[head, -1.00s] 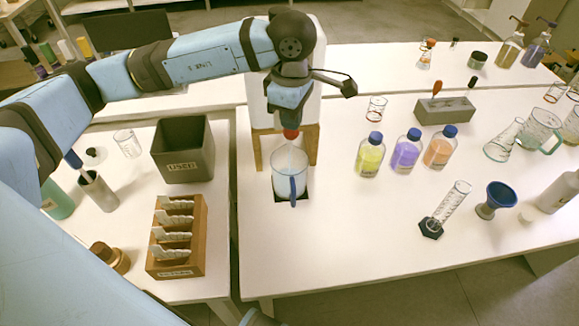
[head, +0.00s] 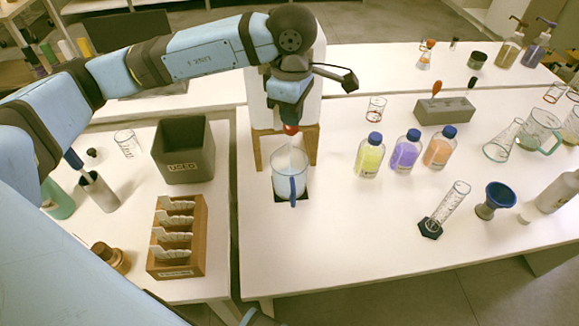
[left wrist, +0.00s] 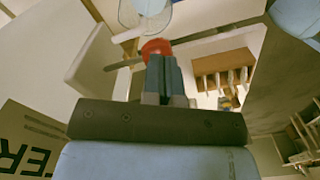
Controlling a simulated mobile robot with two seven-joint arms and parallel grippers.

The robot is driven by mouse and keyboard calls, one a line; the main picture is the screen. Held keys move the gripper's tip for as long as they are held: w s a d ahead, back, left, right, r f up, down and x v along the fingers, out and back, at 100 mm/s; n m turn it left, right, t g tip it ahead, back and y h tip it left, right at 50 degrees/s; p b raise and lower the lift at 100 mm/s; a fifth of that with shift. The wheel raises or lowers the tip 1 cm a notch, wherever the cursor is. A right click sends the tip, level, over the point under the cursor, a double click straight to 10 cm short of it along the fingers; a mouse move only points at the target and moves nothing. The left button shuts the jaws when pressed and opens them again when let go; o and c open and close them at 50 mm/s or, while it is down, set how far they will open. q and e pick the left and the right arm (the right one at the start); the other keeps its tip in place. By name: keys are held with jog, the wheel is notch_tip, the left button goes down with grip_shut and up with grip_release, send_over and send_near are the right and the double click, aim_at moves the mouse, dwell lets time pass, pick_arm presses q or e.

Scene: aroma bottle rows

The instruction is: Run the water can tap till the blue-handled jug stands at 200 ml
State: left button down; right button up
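The clear jug (head: 283,184) with a blue handle (head: 292,188) stands upright on a dark square under the tap. Its contents look pale; I cannot read the level or marks. The white water can (head: 310,100) is behind my left arm on a wooden stand (head: 310,145). My left gripper (head: 291,122) points down at the red tap (head: 290,130) above the jug. In the left wrist view its fingers (left wrist: 163,68) are together, their tips at the red tap (left wrist: 156,47). The jug (left wrist: 155,14) shows beyond. My right gripper is out of view.
Yellow (head: 369,158), purple (head: 405,152) and orange (head: 440,149) bottles stand right of the jug. A measuring cylinder (head: 450,203) and blue funnel (head: 495,200) are farther right. A dark bin (head: 183,150) and wooden rack (head: 178,260) stand on the left table. The table in front of the jug is clear.

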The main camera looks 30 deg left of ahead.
pick_arm(q)
jog(key=shift+r, duration=0.5)
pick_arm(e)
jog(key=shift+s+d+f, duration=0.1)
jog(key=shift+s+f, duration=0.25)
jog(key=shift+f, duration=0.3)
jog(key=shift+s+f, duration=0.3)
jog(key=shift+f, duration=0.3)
pick_arm(q)
jog(key=shift+r+p, duration=0.1)
jog(key=shift+p, duration=0.2)
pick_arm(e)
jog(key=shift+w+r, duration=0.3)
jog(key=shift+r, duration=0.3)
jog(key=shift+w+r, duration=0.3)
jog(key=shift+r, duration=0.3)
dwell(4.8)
